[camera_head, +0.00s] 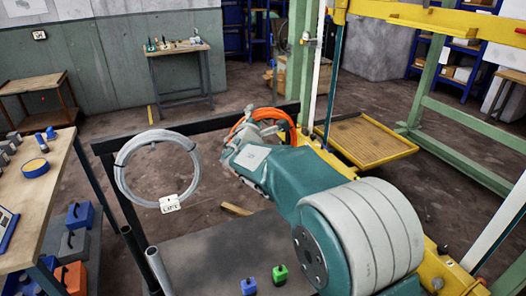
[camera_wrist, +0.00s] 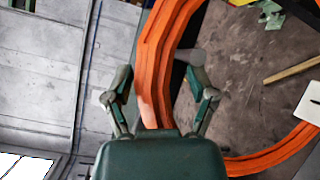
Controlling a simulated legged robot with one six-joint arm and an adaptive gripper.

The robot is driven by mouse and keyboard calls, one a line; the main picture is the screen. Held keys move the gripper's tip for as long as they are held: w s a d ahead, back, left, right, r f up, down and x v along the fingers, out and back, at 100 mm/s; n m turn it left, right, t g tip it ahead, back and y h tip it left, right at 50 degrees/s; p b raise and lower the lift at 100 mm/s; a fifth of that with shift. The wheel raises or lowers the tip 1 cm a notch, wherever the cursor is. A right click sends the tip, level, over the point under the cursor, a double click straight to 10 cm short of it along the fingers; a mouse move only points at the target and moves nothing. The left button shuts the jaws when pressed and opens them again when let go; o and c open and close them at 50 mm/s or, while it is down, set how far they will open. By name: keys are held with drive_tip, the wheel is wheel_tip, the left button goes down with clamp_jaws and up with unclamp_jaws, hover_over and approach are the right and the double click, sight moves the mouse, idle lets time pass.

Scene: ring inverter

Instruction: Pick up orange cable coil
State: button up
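The orange cable coil (camera_head: 240,124) is beyond the end of my arm in the head view, partly hidden by my gripper (camera_head: 262,128). In the wrist view the coil (camera_wrist: 153,68) is a large ring, and its near strand runs between the two fingers of my gripper (camera_wrist: 160,80). The fingers are open, one on each side of the strand, with visible gaps. The lower end of the strand is hidden behind the gripper's palm. I cannot tell what holds the coil up.
A grey cable coil (camera_head: 122,180) with a white tag (camera_head: 170,203) hangs left of my gripper at a dark rail (camera_head: 112,145). A yellow frame with a wooden tray (camera_head: 372,141) stands right. A workbench (camera_head: 38,192) is at the left. Blue (camera_head: 248,286) and green (camera_head: 280,272) pieces are near the front.

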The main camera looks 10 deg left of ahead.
clamp_jaws()
drive_tip(key=shift+r, duration=0.1)
